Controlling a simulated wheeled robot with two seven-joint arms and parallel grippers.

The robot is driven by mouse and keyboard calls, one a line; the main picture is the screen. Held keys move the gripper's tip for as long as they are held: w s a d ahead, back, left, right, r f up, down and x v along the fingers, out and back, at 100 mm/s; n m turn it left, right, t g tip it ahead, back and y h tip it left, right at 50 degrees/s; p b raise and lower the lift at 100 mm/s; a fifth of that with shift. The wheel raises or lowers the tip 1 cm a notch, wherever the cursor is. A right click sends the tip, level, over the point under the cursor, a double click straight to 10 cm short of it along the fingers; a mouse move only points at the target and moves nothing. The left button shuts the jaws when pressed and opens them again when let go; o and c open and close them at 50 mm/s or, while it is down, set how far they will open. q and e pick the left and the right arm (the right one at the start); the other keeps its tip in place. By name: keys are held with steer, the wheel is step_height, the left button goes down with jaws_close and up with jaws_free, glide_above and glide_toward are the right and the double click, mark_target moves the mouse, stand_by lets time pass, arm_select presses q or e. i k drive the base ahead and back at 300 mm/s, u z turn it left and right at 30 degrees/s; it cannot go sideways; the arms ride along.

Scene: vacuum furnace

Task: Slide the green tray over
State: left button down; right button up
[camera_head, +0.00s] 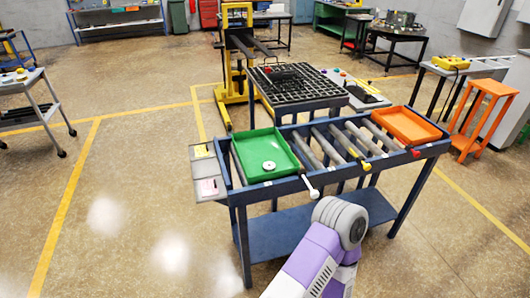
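The green tray (258,163) lies flat at the left end of a blue-framed roller table (280,187). A small round pale disc with a centre hole (269,166) sits in it. An orange tray (407,125) lies at the right end of the same table. Bare grey rollers (325,144) run between the two trays. Neither of my grippers is in view. One purple and grey arm of mine comes in from the bottom, and its rounded joint is in front of the table's front edge.
A white-handled lever (310,187) sticks out from the table's front rail near the green tray. Yellow (360,159) and red-tipped (413,152) levers are further right. A black grate (297,84) stands behind the table. An orange stool (484,117) is at the right.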

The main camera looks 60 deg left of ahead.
mark_target(253, 148)
steer(key=u, duration=0.65)
steer(key=i, duration=0.75)
steer(key=u, duration=0.75)
